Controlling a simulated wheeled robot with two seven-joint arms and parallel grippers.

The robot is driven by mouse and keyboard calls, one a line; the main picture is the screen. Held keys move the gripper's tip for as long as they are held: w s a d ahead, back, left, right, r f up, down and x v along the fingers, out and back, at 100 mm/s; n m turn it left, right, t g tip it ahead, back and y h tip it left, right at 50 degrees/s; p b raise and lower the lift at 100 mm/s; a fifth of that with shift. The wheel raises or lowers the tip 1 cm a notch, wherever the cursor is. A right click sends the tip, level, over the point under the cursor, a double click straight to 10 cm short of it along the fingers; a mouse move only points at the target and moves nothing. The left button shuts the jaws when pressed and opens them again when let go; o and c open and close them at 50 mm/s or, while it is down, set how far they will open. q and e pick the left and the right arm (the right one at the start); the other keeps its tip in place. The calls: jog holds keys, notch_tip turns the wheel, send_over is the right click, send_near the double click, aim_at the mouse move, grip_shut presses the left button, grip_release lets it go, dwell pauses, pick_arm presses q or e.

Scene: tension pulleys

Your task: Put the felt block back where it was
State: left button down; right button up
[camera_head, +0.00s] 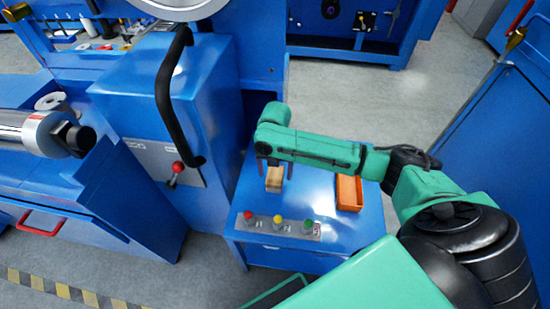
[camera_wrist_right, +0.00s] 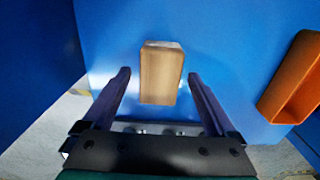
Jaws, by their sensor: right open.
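The felt block (camera_head: 274,180) is tan with a pale strip along one end. It is over the blue stand top, directly below my right gripper (camera_head: 273,170). In the right wrist view the block (camera_wrist_right: 161,74) appears ahead of and between the two fingers of the right gripper (camera_wrist_right: 160,80), with a gap on each side. The right gripper is open and empty. I cannot tell how far the fingertips are above the block. My left gripper is not in view.
An orange open tray (camera_head: 349,192) sits on the blue stand (camera_head: 325,238), right of the block. A button panel with red, yellow and green buttons (camera_head: 278,226) lies along its front edge. A blue machine housing (camera_head: 190,110) with a black handle stands to the left.

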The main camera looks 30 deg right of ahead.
aim_at(275, 174)
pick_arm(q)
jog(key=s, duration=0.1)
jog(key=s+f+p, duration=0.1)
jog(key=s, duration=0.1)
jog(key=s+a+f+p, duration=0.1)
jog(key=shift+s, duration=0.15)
pick_arm(e)
notch_tip(275, 174, up, 10)
jog(key=shift+f, duration=0.15)
